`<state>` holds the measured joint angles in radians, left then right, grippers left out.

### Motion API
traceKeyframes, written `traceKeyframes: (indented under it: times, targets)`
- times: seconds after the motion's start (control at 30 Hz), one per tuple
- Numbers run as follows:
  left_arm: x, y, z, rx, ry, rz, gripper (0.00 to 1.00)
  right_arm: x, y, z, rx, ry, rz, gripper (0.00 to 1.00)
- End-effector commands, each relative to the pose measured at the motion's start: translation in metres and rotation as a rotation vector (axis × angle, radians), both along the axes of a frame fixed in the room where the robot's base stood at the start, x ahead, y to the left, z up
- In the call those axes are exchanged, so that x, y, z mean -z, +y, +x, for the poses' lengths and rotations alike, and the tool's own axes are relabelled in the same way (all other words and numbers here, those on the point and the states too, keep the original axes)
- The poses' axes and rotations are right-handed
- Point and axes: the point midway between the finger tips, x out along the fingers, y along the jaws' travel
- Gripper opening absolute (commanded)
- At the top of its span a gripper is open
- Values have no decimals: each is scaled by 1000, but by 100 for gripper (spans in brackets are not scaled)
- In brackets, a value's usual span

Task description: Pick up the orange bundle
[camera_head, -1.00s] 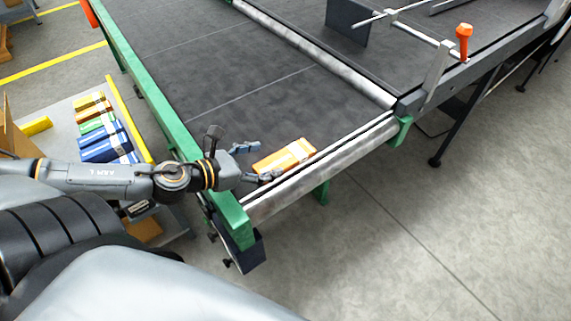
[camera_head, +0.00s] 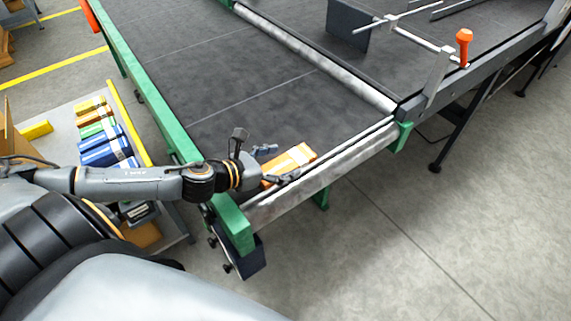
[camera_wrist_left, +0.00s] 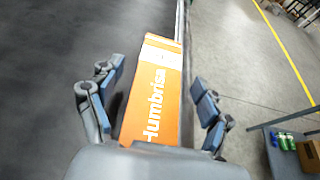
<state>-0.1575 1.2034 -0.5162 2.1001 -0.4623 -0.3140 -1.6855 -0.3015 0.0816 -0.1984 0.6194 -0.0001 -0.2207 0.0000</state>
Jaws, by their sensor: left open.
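The orange bundle (camera_head: 293,161) lies on the dark conveyor belt near its front roller, with a white band across it. In the left wrist view the orange bundle (camera_wrist_left: 157,95) shows white lettering reading "Humbrise" or similar. My left gripper (camera_head: 277,164) is open at the bundle's near end. In the left wrist view my left gripper (camera_wrist_left: 160,98) has one finger on each side of the bundle, with a visible gap on both sides. The bundle's near end is hidden behind the gripper body. My right gripper is not in view.
The green side rail (camera_head: 165,115) and metal front roller (camera_head: 325,165) border the belt (camera_head: 250,85). A side table (camera_head: 65,125) at left holds several coloured bundles. An orange-knobbed bracket (camera_head: 463,45) stands at the right. The belt beyond the bundle is clear.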

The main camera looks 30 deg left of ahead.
Motion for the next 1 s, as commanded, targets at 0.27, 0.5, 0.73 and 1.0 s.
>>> traceKeyframes:
  times: [0.27,0.5,0.73,1.0]
  targets:
    - [7,-8,18,1,-1,-1,78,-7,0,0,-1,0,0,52]
    - [9,-8,19,1,1,0,78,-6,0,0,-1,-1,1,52]
    - [9,-8,19,1,1,0,40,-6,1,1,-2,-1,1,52]
    - [8,-8,19,1,0,0,16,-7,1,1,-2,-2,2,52]
